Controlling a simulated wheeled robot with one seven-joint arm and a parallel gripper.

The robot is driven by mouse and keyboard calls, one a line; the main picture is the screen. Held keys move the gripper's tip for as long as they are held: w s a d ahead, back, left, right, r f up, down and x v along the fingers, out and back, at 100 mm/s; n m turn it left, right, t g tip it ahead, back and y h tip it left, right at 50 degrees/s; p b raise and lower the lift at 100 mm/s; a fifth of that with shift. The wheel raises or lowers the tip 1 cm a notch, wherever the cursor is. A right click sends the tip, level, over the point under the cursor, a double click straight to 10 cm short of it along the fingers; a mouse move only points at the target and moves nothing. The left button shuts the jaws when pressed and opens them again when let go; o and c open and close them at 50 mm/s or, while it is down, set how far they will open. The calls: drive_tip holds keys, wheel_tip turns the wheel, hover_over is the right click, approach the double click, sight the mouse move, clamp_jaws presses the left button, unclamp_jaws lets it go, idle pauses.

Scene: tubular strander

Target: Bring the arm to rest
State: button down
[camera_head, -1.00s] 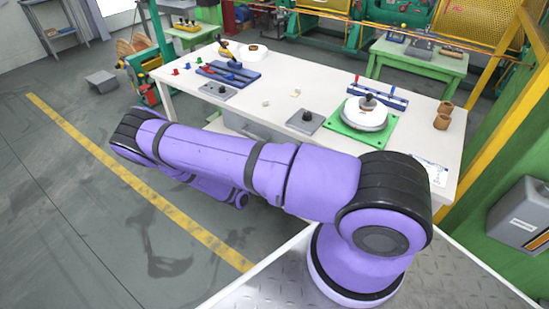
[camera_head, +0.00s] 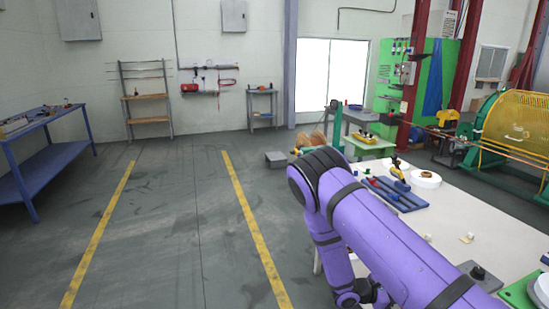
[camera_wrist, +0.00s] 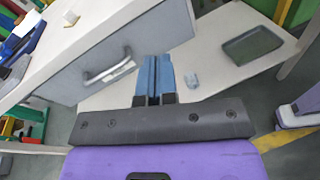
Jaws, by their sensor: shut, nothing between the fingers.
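My arm shows purple with black bands at the lower right of the head view, bent at the elbow with its far part hanging down beside the white table (camera_head: 455,205). In the wrist view my gripper (camera_wrist: 157,60) has its two blue fingers together, with nothing between them. The fingers point toward the table's underside, near a grey drawer (camera_wrist: 105,60) with a metal handle and a lower white shelf (camera_wrist: 210,45). I cannot tell whether the fingertips touch anything. In the head view the gripper is hidden or too small to make out.
On the table are a blue rack (camera_head: 398,193), a white ring-shaped dish (camera_head: 425,178) and a green plate (camera_head: 522,290). A dark tray (camera_wrist: 252,45) lies on the shelf. A blue workbench (camera_head: 45,155) stands at the far left. The floor between the yellow lines is clear.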

drive_tip(key=s+a+r+m+g+y, duration=0.1)
drive_tip(key=s+r+m+y, duration=0.25)
drive_tip(key=r, duration=0.65)
drive_tip(key=s+a+r+m+g+y, duration=0.1)
drive_tip(key=s+r+m+y, duration=0.2)
drive_tip(key=r, duration=0.7)
drive_tip(key=s+a+r+m+g+y, duration=0.1)
drive_tip(key=r+m+y, duration=0.3)
drive_tip(key=r, duration=0.6)
drive_tip(key=s+a+r+m+t+y, duration=0.2)
drive_tip(key=s+r+t+y, duration=0.1)
drive_tip(key=s+r, duration=0.5)
drive_tip(key=s+a+r+m+t+y, duration=0.2)
drive_tip(key=s+r+m+t+y, duration=0.1)
drive_tip(key=s+r, duration=0.6)
drive_tip(key=s+t, duration=0.1)
drive_tip(key=s, duration=0.2)
drive_tip(key=shift+a+m, duration=0.35)
drive_tip(key=shift+a, duration=0.05)
